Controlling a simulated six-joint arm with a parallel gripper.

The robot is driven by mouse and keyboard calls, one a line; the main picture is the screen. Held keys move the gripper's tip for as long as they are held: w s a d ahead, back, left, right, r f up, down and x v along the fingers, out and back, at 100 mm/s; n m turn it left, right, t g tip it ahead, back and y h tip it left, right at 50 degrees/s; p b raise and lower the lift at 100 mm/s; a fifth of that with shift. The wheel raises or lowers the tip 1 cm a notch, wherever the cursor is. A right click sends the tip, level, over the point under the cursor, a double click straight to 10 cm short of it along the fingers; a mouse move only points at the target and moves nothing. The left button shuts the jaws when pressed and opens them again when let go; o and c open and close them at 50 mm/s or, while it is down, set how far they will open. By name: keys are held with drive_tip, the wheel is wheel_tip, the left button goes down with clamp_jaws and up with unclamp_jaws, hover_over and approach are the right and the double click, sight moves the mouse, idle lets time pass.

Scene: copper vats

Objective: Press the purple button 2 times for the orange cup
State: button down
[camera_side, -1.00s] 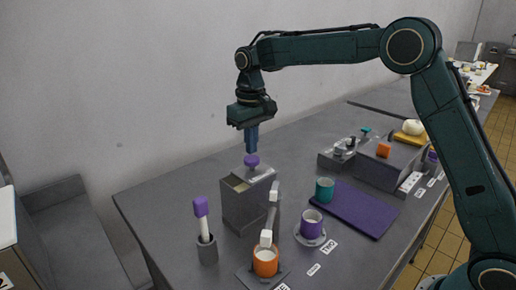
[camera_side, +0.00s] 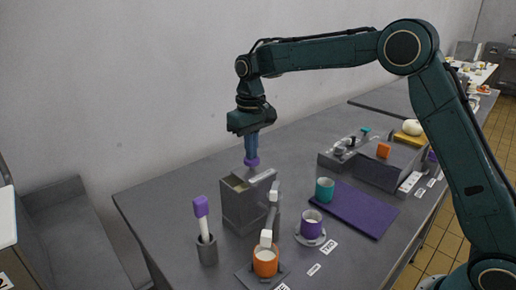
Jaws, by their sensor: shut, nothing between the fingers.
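The purple button (camera_side: 251,162) is at the top back of a grey box-shaped dispenser (camera_side: 243,206). My gripper (camera_side: 251,154) is shut and points straight down over the button. Its fingertips appear to meet the button's top and cover part of it; I cannot tell how far it is pressed. The orange cup (camera_side: 265,267) stands upright on a grey pad in front of the dispenser, with something white inside.
A purple-handled tool (camera_side: 201,207) stands in a grey holder at left. A purple cup (camera_side: 311,228) on a saucer, a teal cup (camera_side: 324,192) and a purple mat (camera_side: 356,213) lie at right. A second grey box has an orange block (camera_side: 384,150) on top.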

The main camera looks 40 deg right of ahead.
drive_tip(key=shift+f, duration=0.85)
drive_tip(key=shift+r, duration=1.65)
drive_tip(key=shift+r, duration=0.15)
wheel_tip(320, 180, up, 6)
drive_tip(key=shift+f, duration=0.15)
idle(0.5)
